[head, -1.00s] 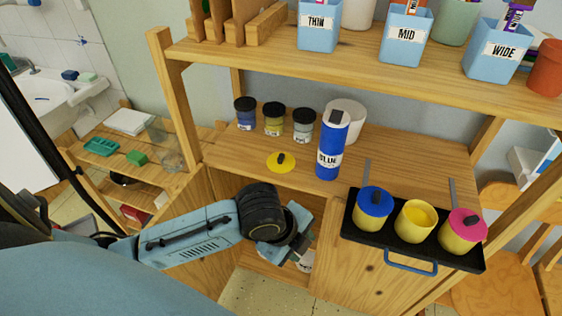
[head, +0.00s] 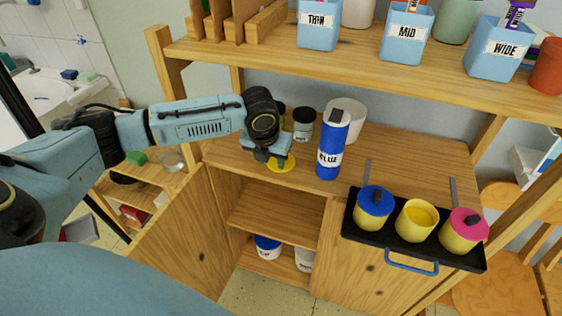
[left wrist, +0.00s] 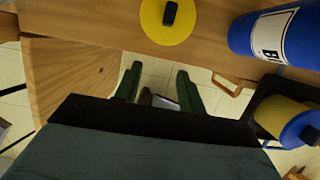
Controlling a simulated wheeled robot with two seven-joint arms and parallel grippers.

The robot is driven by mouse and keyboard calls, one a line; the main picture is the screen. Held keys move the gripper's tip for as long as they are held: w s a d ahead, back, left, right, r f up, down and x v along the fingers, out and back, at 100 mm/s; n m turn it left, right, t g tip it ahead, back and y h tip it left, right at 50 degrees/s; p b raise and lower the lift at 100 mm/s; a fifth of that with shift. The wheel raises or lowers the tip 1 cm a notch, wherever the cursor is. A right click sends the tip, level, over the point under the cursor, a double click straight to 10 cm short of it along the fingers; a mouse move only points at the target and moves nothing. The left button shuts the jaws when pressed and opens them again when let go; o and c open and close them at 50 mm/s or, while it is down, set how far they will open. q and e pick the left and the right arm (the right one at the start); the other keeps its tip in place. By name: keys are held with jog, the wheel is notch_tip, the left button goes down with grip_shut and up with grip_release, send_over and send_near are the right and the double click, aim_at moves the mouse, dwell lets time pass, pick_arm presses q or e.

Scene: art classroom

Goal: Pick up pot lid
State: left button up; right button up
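The pot lid is a yellow disc with a dark knob; it lies flat on the wooden worktop, and its front part shows in the head view (head: 283,166). In the left wrist view the lid (left wrist: 158,28) shows whole at the top edge, with its black knob clear. My left gripper (head: 271,157) is over or just in front of the lid and hides part of it in the head view. In the left wrist view its two fingers (left wrist: 158,80) are apart with nothing held between them, and the lid is beyond their tips. My right gripper is not in view.
A blue bottle (head: 332,150) stands close right of the lid. A black tray (head: 390,245) with three yellow pots, two lidded, is farther right. A small jar (head: 303,126) and white container stand behind. An upper shelf (head: 370,68) overhangs. An open cabinet is below.

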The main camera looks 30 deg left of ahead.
pick_arm(q)
jog(key=w, duration=0.3)
jog(key=w+a, duration=0.1)
jog(key=w, duration=0.2)
jog(key=shift+a, duration=0.2)
jog(key=b+x, duration=0.1)
jog(key=x, duration=0.4)
grip_shut()
